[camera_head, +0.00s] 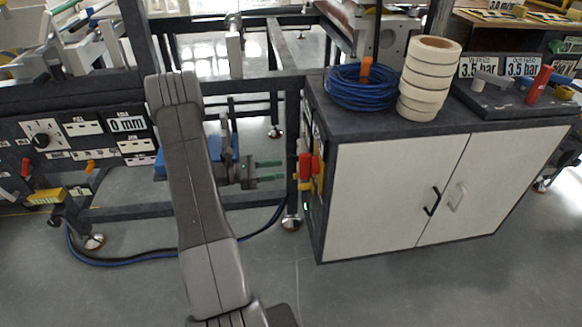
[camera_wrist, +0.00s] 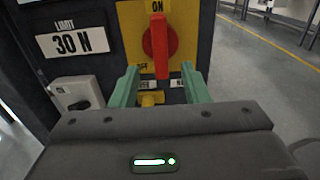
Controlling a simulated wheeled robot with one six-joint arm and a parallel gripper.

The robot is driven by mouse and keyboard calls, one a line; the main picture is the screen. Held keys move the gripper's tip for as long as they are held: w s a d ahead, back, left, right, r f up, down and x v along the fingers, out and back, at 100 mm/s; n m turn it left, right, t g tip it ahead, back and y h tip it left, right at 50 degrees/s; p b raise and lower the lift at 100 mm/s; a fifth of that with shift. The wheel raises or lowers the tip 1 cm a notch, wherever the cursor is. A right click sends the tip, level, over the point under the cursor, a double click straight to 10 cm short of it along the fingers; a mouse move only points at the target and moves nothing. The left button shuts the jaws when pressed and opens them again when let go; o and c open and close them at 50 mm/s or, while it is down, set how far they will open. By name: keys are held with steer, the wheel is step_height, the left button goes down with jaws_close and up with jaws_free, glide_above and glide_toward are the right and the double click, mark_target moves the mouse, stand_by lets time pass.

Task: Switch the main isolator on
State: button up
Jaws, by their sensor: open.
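The main isolator is a red rotary handle (camera_wrist: 160,48) on a yellow plate (camera_wrist: 185,20) marked ON at the top. Its bar stands upright in the wrist view, in line with the ON mark. I cannot tell which end is the pointer. In the head view the red handle (camera_head: 305,166) is on the left side of the white-doored cabinet. My gripper (camera_wrist: 158,86) is open, its green fingers on either side of the handle's lower end, with no clear contact. In the head view my gripper (camera_head: 269,170) points right towards the cabinet side.
A 30 N limit label (camera_wrist: 70,43) and a grey box with a black knob (camera_wrist: 76,95) are left of the isolator. A small yellow part (camera_wrist: 151,98) shows below it. Blue hose (camera_head: 362,88) and tape rolls (camera_head: 428,75) sit on the cabinet. Open floor lies right in the wrist view.

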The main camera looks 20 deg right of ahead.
mark_target(309, 166)
steer(key=v, duration=0.6)
steer(key=b+x, duration=0.1)
steer(key=x, duration=1.2)
steer(key=shift+s+d+f, duration=0.1)
steer(key=shift+s+d, duration=0.05)
steer(key=shift+d, duration=0.25)
steer(key=shift+a, duration=0.1)
steer(key=shift+m, duration=0.3)
